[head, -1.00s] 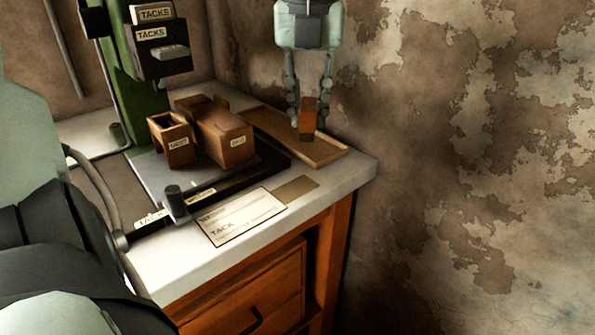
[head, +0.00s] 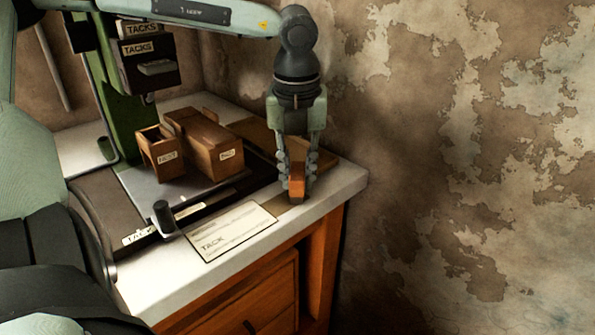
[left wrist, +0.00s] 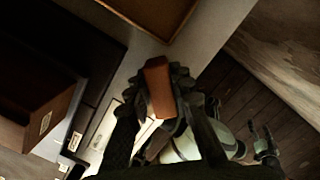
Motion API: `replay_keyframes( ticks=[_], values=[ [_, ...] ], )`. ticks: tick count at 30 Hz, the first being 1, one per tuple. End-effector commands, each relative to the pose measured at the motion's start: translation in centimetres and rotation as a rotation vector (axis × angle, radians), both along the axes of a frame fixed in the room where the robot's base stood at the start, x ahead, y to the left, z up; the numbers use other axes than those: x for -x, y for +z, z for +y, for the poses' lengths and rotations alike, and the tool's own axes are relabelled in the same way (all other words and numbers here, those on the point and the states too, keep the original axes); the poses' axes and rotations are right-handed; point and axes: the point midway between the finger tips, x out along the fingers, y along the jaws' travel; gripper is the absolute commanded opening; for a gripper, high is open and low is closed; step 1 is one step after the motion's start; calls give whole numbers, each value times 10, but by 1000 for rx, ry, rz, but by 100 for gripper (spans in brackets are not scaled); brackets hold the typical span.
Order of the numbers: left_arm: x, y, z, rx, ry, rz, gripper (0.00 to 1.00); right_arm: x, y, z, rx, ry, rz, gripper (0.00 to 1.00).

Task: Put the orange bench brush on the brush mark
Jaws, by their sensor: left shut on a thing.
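The orange bench brush (head: 298,187) is a small orange-brown block with a darker lower end. My left gripper (head: 297,178) is shut on it, fingers pointing down, near the bench's right front corner. The brush also shows between the fingers in the left wrist view (left wrist: 160,88). A tan patch (head: 281,205), which looks like the brush mark, lies on the bench right of the card. The brush's lower end overlaps it in the head view; I cannot tell whether they touch. A dark pronged shape in the left wrist view looks like my right gripper (left wrist: 262,136), its jaws unclear.
A printed card (head: 236,231) lies left of the patch. A wooden tray (head: 327,160) is behind the gripper. Two wooden boxes (head: 207,143) stand on the green press's base, left of the gripper. The bench edge (head: 345,188) is close on the right.

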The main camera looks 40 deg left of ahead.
Motion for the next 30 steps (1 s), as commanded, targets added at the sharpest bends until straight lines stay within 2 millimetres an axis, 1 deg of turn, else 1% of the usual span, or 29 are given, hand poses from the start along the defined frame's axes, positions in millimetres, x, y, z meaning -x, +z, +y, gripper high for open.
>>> replay_keyframes(
  ticks=[5, 9, 10, 14, 22, 26, 27, 29, 30],
  values=[
    [0, -1, 0, 0, 0, 0, 0, 0, -1, 0, 0, 0, 0, 66],
    [0, -2, 0, 0, 0, 0, 0, -1, 6, 1, 1, 0, -5, 66],
    [0, -2, 0, 0, 0, 0, 25, -2, 10, 2, 1, 1, -9, 66],
    [0, -1, 0, 0, 0, 0, 41, -4, 12, 2, 1, 1, -15, 66],
    [0, -1, 0, 0, 0, 0, 42, -2, 9, 1, 2, 0, -7, 66],
    [0, 2, 0, 1, 0, 1, 42, -2, 9, 1, 0, 1, -10, 66],
    [0, 5, 0, -1, 0, -2, 42, -1, 0, 0, -1, 1, -4, 66],
    [0, 15, -1, -2, 1, -5, 42, 2, -3, 0, 0, -1, 5, 66],
    [1, 23, -1, -2, 1, -5, 42, 1, -2, 0, -1, 0, 4, 66]
  ],
)
